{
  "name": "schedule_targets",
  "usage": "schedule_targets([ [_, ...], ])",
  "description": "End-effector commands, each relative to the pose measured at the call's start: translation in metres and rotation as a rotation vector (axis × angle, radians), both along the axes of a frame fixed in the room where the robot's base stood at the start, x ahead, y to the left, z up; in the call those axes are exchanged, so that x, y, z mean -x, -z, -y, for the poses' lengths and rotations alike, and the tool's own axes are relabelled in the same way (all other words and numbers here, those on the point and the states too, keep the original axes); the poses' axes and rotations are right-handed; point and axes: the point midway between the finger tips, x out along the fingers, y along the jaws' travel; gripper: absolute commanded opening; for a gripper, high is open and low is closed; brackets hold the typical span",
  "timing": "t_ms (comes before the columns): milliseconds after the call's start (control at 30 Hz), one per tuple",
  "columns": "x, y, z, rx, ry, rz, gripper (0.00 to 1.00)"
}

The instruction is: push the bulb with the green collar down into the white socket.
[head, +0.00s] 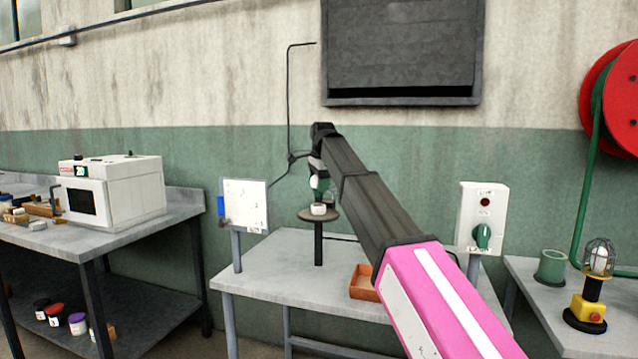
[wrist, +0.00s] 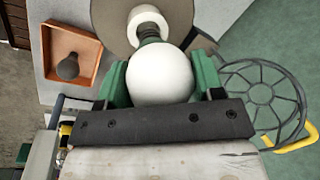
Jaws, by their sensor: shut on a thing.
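My gripper (wrist: 160,75) is shut on the white bulb (wrist: 162,82), with one green finger on each side of its glass. The bulb's collar (wrist: 150,38) looks dark green and points at the white socket (wrist: 148,20). In the head view the bulb (head: 314,183) is in my gripper (head: 319,185), just above the white socket (head: 318,209). The socket sits on a round plate (head: 306,214) on a post. I cannot tell whether the collar's end touches the socket or is slightly apart from it.
An orange tray (head: 358,294) stands on the table; the wrist view shows a dark bulb (wrist: 68,68) in it. A white board (head: 245,203) stands left and a switch box (head: 482,215) right. A caged lamp (head: 598,262) is on the right table. The table's front left is clear.

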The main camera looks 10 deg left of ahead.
Motion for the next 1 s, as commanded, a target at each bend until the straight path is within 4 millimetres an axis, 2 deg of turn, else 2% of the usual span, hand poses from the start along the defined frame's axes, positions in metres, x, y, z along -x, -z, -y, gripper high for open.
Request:
schedule_targets([
  [1000,-0.0001,0.0058,0.0001,-0.001,0.0,0.001,0.37],
])
